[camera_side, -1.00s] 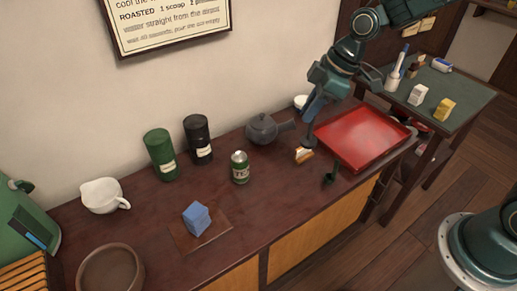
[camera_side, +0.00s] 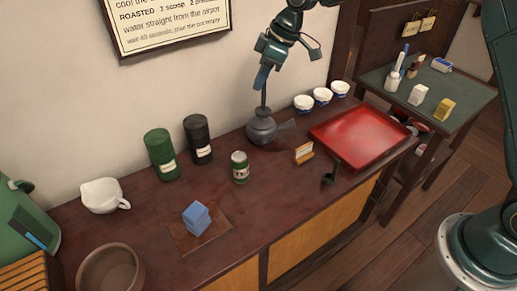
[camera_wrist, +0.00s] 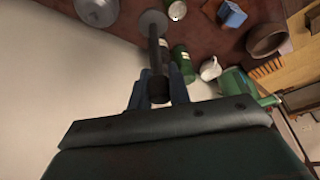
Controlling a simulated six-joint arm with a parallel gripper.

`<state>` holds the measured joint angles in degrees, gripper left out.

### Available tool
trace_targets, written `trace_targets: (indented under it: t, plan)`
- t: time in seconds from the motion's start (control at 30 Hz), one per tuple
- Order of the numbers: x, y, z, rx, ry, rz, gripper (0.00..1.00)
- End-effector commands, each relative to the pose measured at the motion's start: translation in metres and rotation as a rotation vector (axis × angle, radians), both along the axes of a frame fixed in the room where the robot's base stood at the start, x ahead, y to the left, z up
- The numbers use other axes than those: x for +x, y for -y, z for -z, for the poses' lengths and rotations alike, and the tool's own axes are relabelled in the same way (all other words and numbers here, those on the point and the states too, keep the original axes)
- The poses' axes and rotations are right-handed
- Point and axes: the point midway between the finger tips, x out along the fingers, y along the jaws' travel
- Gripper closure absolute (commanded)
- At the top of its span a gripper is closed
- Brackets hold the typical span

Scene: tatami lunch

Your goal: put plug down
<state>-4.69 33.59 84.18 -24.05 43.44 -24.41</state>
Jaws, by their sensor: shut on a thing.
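My gripper (camera_side: 263,78) is above the counter's back part, near the wall, pointing down. It is shut on the plug (camera_side: 263,98), a dark upright rod. In the wrist view my fingers (camera_wrist: 158,88) close around the rod, which runs to a round grey end (camera_wrist: 153,22). In the side view the plug's lower end overlaps the grey teapot (camera_side: 262,131). I cannot tell whether they touch.
A red tray (camera_side: 360,138), white cups (camera_side: 322,96), a small card stand (camera_side: 304,152) and a dark green scoop (camera_side: 331,173) are to the right. A small tin (camera_side: 240,168) and canisters (camera_side: 199,140) are to the left. Counter is free in front of the tin.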

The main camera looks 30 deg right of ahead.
Motion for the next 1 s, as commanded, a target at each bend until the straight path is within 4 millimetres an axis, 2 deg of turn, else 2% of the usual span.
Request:
trace_targets:
  t: [0.1, 0.5, 1.0]
  plan:
    - [0.019, -0.006, 0.0, 0.0, 0.001, 0.004, 1.0]
    - [0.071, -0.023, 0.002, -0.003, 0.001, 0.023, 1.0]
    - [0.116, -0.04, 0.01, -0.023, 0.01, 0.056, 1.0]
